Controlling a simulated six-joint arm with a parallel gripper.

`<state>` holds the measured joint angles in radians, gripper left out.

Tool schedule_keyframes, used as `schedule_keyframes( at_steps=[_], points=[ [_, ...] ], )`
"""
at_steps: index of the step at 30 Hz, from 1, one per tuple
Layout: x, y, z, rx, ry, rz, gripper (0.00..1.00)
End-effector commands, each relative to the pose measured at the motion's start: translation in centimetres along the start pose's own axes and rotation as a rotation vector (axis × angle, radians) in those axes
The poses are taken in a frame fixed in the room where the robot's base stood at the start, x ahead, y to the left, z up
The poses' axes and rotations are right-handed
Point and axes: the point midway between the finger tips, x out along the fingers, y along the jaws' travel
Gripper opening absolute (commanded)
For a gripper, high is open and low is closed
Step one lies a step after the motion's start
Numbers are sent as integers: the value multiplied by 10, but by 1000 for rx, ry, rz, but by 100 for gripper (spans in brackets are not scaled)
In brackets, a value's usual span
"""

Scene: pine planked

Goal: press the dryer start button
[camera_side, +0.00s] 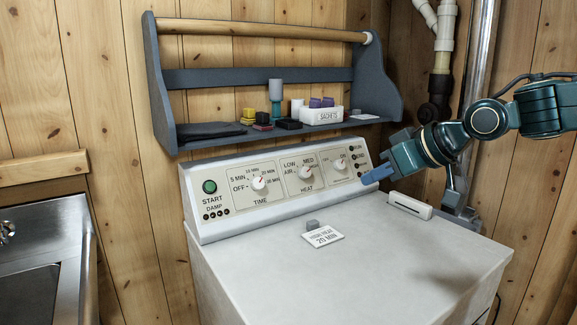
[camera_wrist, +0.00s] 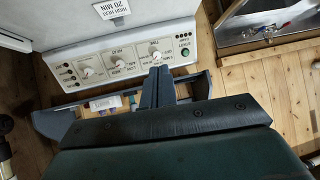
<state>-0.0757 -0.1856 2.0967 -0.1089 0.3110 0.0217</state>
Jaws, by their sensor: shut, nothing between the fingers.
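The green round start button (camera_side: 209,186) sits at the left end of the dryer's sloped control panel (camera_side: 222,229), above the word START. In the wrist view the start button (camera_wrist: 185,52) shows toward the right end of the upside-down panel. My gripper (camera_side: 367,180) is shut and empty, near the panel's right end in the side view, well apart from the button. In the wrist view its blue-grey fingers (camera_wrist: 159,70) lie together, reaching into the picture near the time knob.
Three white knobs, time (camera_side: 258,183), heat (camera_side: 305,172) and another (camera_side: 340,164), stand along the panel. A grey shelf (camera_side: 250,77) with small goods overhangs it. A card (camera_side: 323,238) lies on the mostly clear dryer top (camera_side: 330,285). A sink (camera_side: 30,295) is at left.

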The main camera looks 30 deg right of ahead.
Motion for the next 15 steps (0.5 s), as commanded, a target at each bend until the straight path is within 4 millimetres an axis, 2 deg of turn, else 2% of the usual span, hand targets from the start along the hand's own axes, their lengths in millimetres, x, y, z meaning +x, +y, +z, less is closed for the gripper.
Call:
schedule_keyframes(
  at_steps=[6,15],
  points=[
    [43,-11,-39,-6,94,-43,0],
    [99,-29,-83,-5,227,-104,0]
  ],
)
